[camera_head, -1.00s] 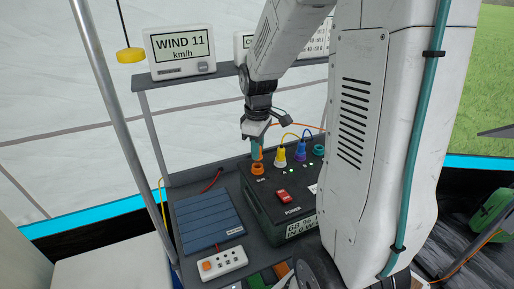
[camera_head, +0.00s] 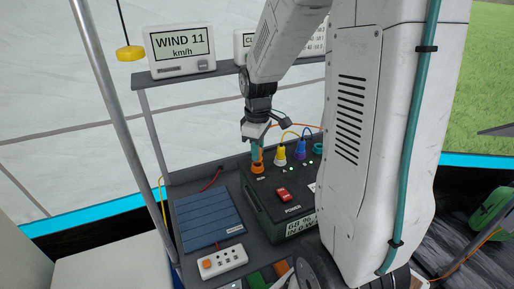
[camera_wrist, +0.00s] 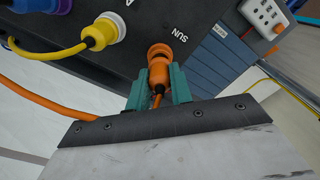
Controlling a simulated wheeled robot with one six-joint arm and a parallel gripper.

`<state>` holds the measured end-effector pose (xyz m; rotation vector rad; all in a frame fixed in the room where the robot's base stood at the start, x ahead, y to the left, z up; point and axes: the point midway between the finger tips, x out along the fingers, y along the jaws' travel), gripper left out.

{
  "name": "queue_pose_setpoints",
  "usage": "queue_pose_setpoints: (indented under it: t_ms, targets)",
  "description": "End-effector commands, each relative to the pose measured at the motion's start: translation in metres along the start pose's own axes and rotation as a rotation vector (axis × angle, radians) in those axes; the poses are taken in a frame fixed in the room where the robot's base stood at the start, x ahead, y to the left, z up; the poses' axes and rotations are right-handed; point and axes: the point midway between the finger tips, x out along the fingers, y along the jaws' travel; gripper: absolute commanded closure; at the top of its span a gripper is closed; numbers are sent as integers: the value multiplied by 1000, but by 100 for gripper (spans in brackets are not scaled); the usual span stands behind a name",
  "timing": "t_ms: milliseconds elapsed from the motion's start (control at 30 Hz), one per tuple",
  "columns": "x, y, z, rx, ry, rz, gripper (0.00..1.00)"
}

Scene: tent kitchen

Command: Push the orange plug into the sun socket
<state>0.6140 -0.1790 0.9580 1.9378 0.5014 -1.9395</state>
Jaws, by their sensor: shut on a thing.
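The orange plug (camera_wrist: 158,72) is between the teal fingers of my gripper (camera_wrist: 158,88), which is shut on it. Its orange cable runs back under the gripper and off to the left. The orange sun socket (camera_wrist: 160,50) is directly in front of the plug, beside the "SUN" label. The plug's front end is lined up with the socket and appears to meet it; how deep it sits cannot be told. In the head view my gripper (camera_head: 255,151) points down over the sun socket (camera_head: 257,168) on the dark power box (camera_head: 260,206).
A blue solar panel (camera_head: 208,221) and a white power strip (camera_head: 222,261) lie to the left. A shelf carries the wind display (camera_head: 180,50).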

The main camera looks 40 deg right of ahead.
Motion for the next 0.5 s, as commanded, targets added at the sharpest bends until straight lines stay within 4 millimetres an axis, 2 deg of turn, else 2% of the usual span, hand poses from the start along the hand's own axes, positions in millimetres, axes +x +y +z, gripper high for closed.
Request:
queue_pose_setpoints:
  t_ms: [500]
  targets:
    - [10, 0, 0, 0, 0, 0, 100]
